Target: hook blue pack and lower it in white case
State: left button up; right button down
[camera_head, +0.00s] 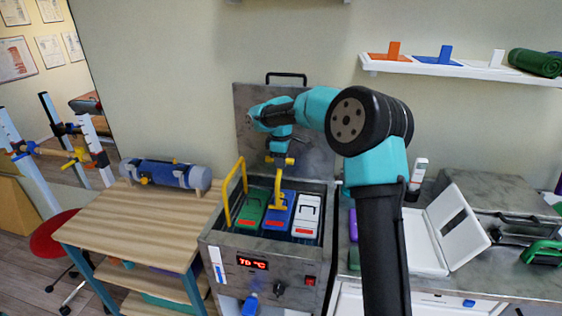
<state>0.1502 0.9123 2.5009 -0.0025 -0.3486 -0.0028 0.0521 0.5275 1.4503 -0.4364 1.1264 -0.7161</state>
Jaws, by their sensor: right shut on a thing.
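The blue pack (275,222) stands in the metal tank (218,240), between a green pack (248,214) and a white pack (306,217). My right gripper (281,160) is above the tank, shut on a yellow hook (279,184) that hangs down to the top of the blue pack. I cannot tell whether the hook is through the pack's handle. The open white case (427,243) lies on the counter to the right, its lid (459,229) tilted up. Part of the case is hidden behind my right arm. My left gripper is out of view.
The tank's lid (244,125) stands raised behind it, and a yellow frame (235,192) rises at its left. A wooden table (135,222) with a blue roll (166,174) is at left. Dark equipment (515,231) is right of the case. A shelf (430,68) is above.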

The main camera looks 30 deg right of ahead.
jog(key=shift+r, duration=4.2)
jog(key=s+d, duration=0.7)
jog(key=s, duration=0.2)
jog(key=shift+s+d, duration=0.2)
jog(key=shift+d, duration=0.05)
jog(key=s+d, duration=0.7)
jog(key=s, duration=0.2)
jog(key=shift+s+d, duration=0.15)
jog(key=shift+d, duration=0.1)
